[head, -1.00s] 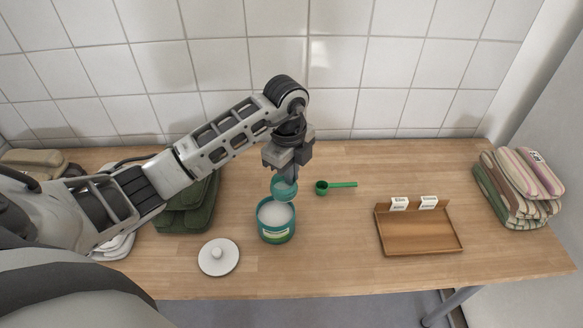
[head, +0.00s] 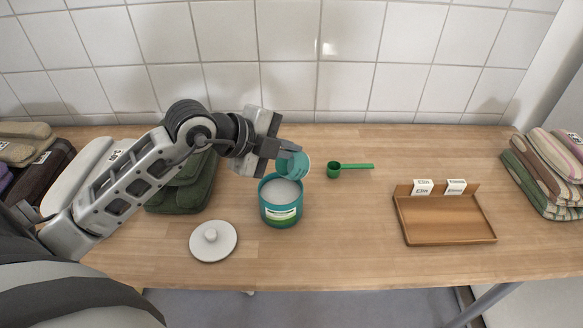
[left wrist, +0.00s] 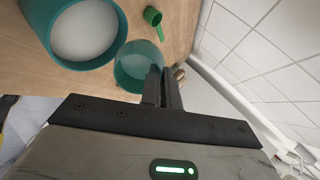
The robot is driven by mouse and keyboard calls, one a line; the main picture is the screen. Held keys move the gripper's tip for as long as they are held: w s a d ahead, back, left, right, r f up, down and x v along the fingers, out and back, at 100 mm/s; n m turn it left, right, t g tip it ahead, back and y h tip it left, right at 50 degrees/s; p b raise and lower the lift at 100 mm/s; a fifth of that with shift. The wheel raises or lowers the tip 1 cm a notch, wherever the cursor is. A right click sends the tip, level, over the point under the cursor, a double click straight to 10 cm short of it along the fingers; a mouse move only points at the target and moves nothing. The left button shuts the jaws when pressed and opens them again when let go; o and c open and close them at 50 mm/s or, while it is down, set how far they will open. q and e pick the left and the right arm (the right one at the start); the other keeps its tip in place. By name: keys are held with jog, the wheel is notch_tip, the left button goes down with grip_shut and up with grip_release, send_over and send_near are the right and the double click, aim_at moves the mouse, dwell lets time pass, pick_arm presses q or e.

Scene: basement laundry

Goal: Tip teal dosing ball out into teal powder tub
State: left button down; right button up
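The teal powder tub (head: 281,213) stands open on the table, with white powder inside and a label on its front. It also shows in the left wrist view (left wrist: 84,30). My left gripper (head: 284,150) is shut on the rim of the teal dosing ball (head: 294,163). The ball is tilted over the back right of the tub's mouth. In the left wrist view the translucent ball (left wrist: 138,66) sits at the fingertips, beside the tub's rim. I cannot tell whether powder is left in it. My right gripper is not in view.
A white knobbed lid (head: 213,241) lies front left of the tub. A green scoop (head: 350,167) lies behind right. A wooden tray (head: 446,221) with two small cards stands at right. Folded cloths (head: 546,172) lie far right, green ones (head: 182,193) left.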

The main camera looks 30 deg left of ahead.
pick_arm(q)
jog(key=shift+s+f+t+b, duration=0.2)
jog(key=shift+f+t+b, duration=0.1)
jog(key=shift+f+b, duration=0.45)
jog(key=t+b, duration=0.1)
jog(key=b, duration=0.1)
jog(key=s+t+h+b, duration=0.1)
jog(key=b, duration=0.1)
jog(key=shift+a+r+h+b, duration=0.2)
jog(key=shift+a+h+b, duration=0.1)
jog(key=shift+s+a+r+t+b, duration=0.1)
jog(key=shift+r+t+b, duration=0.25)
jog(key=shift+t+b, duration=0.25)
jog(key=shift+s+t+h+b, duration=0.15)
jog(key=shift+t+h+b, duration=0.2)
jog(key=shift+b, duration=0.35)
jog(key=shift+s+a+t+h+b, duration=0.1)
jog(key=shift+t+h+b, duration=0.15)
jog(key=shift+b, duration=0.45)
jog(key=shift+s+a+r+t+b, duration=0.15)
jog(key=shift+t+b, duration=0.15)
jog(key=shift+b, duration=0.2)
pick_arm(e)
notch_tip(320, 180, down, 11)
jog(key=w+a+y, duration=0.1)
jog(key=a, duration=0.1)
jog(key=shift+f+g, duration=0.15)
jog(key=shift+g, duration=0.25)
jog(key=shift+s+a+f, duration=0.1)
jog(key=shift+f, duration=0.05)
